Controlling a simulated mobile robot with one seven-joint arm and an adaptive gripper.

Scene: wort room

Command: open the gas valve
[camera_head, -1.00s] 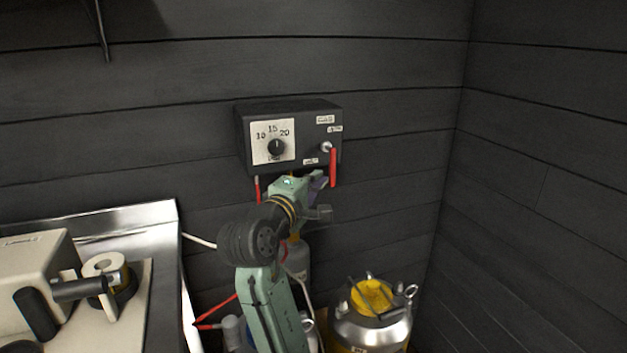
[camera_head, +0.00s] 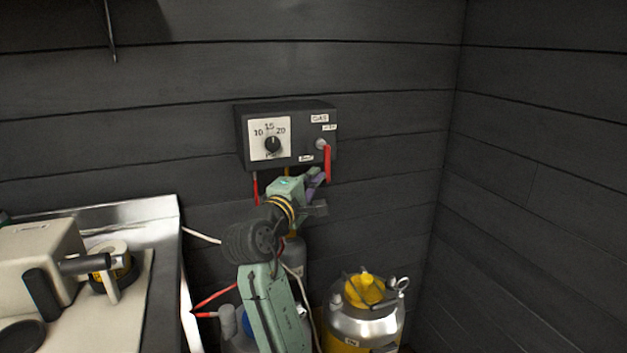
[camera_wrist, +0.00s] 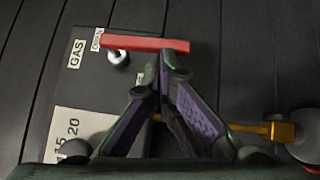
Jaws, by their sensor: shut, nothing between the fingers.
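The gas valve is a red lever (camera_head: 327,163) on a silver pivot (camera_head: 321,144), at the right of a dark control box (camera_head: 246,137) on the wall. In the head view the lever hangs straight down. In the wrist view the lever (camera_wrist: 145,44) lies across the picture, with the labels "GAS" and "OPEN" near its pivot end. My gripper (camera_wrist: 164,62) is shut and empty. Its fingertips are right beside the lever's middle in the wrist view; I cannot tell whether they touch it. In the head view my gripper (camera_head: 318,180) is just under the box's right side, by the lever.
The box has a dial (camera_head: 272,144) marked 10, 15 and 20. A steel container with a yellow top (camera_head: 364,290) stands at lower right. A metal-edged counter (camera_head: 120,215) with a beige machine (camera_head: 40,255) is at left. Red-ended hoses run below the box.

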